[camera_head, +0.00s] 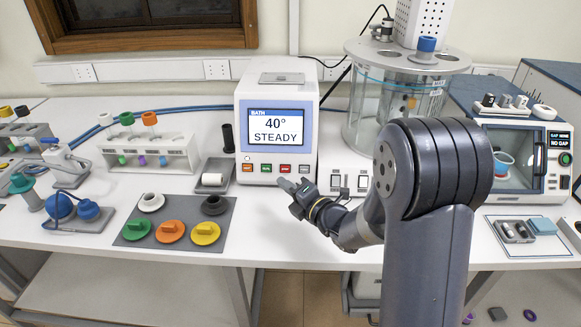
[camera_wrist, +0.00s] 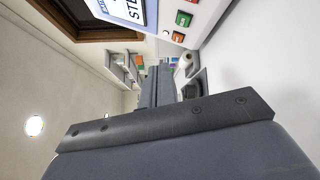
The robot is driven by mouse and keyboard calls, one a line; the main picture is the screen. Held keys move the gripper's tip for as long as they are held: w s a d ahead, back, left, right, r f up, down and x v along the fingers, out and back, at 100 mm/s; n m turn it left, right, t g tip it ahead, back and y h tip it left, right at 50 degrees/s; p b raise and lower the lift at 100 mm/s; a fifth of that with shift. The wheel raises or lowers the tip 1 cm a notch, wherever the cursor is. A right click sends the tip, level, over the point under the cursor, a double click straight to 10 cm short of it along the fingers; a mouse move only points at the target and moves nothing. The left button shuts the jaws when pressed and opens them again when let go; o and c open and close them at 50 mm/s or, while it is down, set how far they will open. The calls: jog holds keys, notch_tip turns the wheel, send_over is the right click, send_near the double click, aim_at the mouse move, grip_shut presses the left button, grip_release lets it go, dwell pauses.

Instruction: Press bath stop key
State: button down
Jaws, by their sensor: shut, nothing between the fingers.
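The bath controller (camera_head: 306,108) is a white box whose screen (camera_head: 276,126) reads BATH, 40°, STEADY. Below the screen is a row of small coloured keys: an orange key (camera_head: 248,167) at the left, a green key (camera_head: 266,167), and reddish keys (camera_head: 285,168) to the right. Their labels are too small to read, so I cannot tell which is stop. My gripper (camera_head: 285,184) is shut and empty, just in front of and below the reddish keys, apparently not touching. In the wrist view, its fingers (camera_wrist: 160,86) point past the green key (camera_wrist: 183,19) and the orange key (camera_wrist: 178,37).
The glass bath (camera_head: 362,112) stands right of the controller. A small tray with a white roll (camera_head: 212,180) and a grey mat (camera_head: 131,234) with coloured caps lie to the left. A tube rack (camera_head: 170,160) stands behind. A gap tester (camera_head: 520,155) is at the right.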

jog(key=shift+w, duration=0.1)
dwell(0.3)
jog(key=b, duration=0.1)
send_near(281, 167)
jog(key=shift+s+a+r+x, duration=0.1)
jog(key=shift+a+x, duration=0.05)
jog(key=shift+x, duration=0.75)
jog(key=shift+s+a+r+x, duration=0.1)
jog(key=shift+s+a+x, duration=0.05)
jog(key=shift+x, duration=0.7)
jog(key=shift+s+a+r+x, duration=0.1)
jog(key=shift+a+x, duration=0.05)
jog(key=shift+x, duration=0.75)
jog(key=shift+w+f, duration=0.15)
jog(key=shift+w, duration=0.2)
jog(key=shift+w+f+b, duration=0.15)
jog(key=shift+w+b, duration=0.15)
jog(key=shift+w, duration=0.1)
dwell(0.4)
jog(key=shift+s, duration=0.1)
jog(key=shift+s+r, duration=0.3)
jog(key=shift+s, duration=0.4)
